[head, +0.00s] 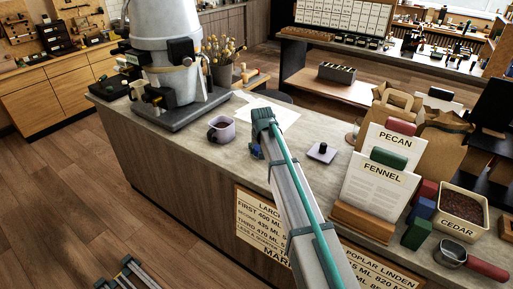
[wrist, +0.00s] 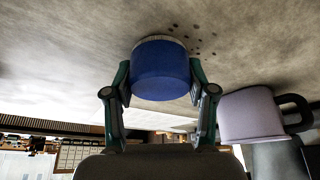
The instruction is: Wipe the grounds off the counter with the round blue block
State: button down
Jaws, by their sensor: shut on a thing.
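The round blue block (wrist: 160,70) is between the two fingers of my gripper (wrist: 160,95) in the wrist view, with a pale rim on its counter side. My gripper is shut on it. The block is at or just above the counter (wrist: 60,60); I cannot tell if it touches. The grounds (wrist: 195,38) are several small dark specks on the counter, beside and just beyond the block. In the head view my gripper (head: 258,148) is low over the counter (head: 190,155), right of the mug; the arm mostly hides the block, and I cannot make out the grounds.
A lilac mug (head: 221,133) stands close to the gripper; it also shows in the wrist view (wrist: 250,115). A small pale square with a black knob (head: 322,151) lies to the right. Card stands (head: 375,185) and a CEDAR bin (head: 455,230) are further right. A large grey machine (head: 170,60) stands left.

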aim_at(245, 147)
jog(key=shift+s+d, duration=0.1)
jog(key=shift+d, duration=0.1)
jog(key=shift+a, duration=0.1)
jog(key=shift+w+a, duration=0.55)
jog(key=shift+a, duration=0.35)
jog(key=shift+w+a, duration=0.5)
jog(key=shift+a, duration=0.35)
jog(key=shift+r, duration=0.1)
jog(key=shift+w, duration=0.1)
jog(key=shift+w+a, duration=0.45)
jog(key=shift+a, duration=0.45)
jog(key=shift+w+a, duration=0.45)
jog(key=shift+a, duration=0.4)
jog(key=shift+s+d+f, duration=0.15)
jog(key=shift+f, duration=0.05)
